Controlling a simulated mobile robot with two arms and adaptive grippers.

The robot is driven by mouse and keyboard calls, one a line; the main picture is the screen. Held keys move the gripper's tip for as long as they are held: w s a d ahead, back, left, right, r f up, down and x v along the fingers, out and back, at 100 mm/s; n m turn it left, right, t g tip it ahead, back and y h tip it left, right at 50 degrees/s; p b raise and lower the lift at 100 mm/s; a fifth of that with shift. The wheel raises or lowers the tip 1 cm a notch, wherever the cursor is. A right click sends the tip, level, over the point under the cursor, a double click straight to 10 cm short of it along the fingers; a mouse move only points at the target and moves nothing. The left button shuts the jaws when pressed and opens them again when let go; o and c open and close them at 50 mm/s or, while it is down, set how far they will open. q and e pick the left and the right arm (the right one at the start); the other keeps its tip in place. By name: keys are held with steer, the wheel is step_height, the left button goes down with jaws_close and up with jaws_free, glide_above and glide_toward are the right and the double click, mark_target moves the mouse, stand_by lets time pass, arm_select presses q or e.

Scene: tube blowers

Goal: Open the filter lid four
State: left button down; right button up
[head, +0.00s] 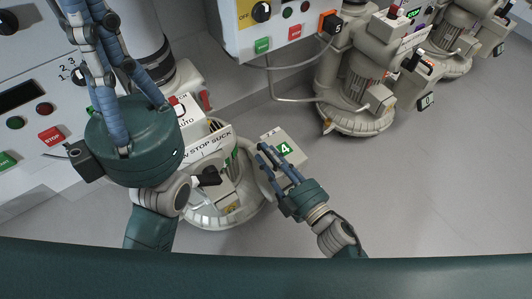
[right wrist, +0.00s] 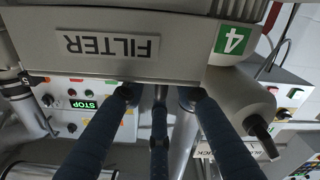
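The filter lid with the green number 4 (head: 296,157) is a pale box end beside the fourth blower, left of centre in the head view. In the right wrist view the lid (right wrist: 185,66) fills the top, with a FILTER label and the green 4. My right gripper (head: 268,158) is at the lid's near left side, fingers straight and apart. In the right wrist view its blue fingertips (right wrist: 158,92) lie at the lid's lower edge; contact is unclear. My left gripper (head: 105,30) is raised at the left, close to the camera, fingers spread and empty.
The round blower base (head: 225,215) is partly hidden by my left arm. A control panel (head: 270,22) with knobs and buttons stands behind. Another blower (head: 350,90) with a pipe stands at the upper right. Grey floor (head: 430,190) at the right is clear.

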steer(key=shift+x, duration=0.75)
jaws_close()
